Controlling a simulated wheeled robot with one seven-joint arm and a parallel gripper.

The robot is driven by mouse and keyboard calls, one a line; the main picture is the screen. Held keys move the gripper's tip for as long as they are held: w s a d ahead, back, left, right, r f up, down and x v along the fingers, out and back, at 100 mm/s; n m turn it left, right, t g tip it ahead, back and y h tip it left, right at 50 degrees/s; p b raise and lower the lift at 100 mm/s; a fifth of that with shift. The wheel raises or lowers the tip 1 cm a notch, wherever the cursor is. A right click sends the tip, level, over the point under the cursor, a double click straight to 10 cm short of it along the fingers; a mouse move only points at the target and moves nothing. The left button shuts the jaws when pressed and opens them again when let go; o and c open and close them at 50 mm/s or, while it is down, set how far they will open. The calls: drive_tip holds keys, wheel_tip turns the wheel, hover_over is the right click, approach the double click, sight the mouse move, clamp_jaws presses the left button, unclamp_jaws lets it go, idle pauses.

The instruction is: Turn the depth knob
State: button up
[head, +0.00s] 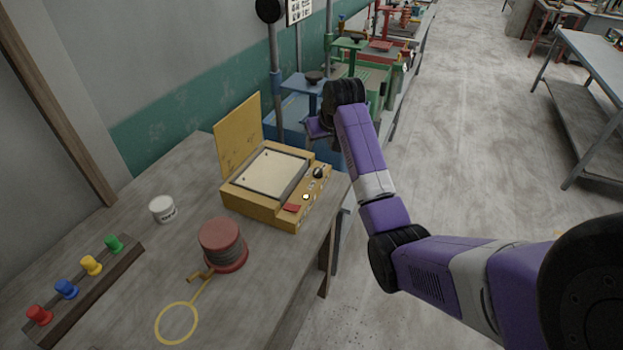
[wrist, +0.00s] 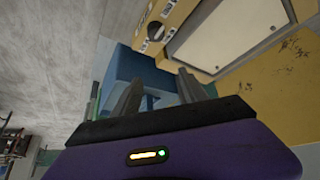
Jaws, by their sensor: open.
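The yellow machine (head: 235,204) stands on the grey table with its lid (head: 238,137) raised. A black round knob (head: 318,172) with a light mark is on its front panel, near the far right corner; I take this as the depth knob. The knob also shows at the top of the wrist view (wrist: 155,31). My gripper (wrist: 159,86) is open and empty, its two grey fingers spread. The knob lies beyond the fingertips, apart from them. In the head view my wrist is beyond and above the machine's right end, and the fingers cannot be made out.
A red spool (head: 222,243), a white tub (head: 162,209), a yellow ring tool (head: 178,322) and a rack of coloured pegs (head: 85,290) are on the table. A blue stand (head: 290,112) and other machines are behind.

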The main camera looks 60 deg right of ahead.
sight(318, 171)
drive_tip(key=shift+g+y, duration=0.6)
drive_tip(key=shift+a+f+p, duration=0.2)
drive_tip(key=shift+f+p, duration=0.15)
drive_tip(key=shift+f, duration=2.05)
drive_tip(key=shift+a+f+p, duration=0.2)
drive_tip(key=shift+f+p, duration=0.1)
drive_tip(key=shift+f, duration=2.05)
clamp_jaws()
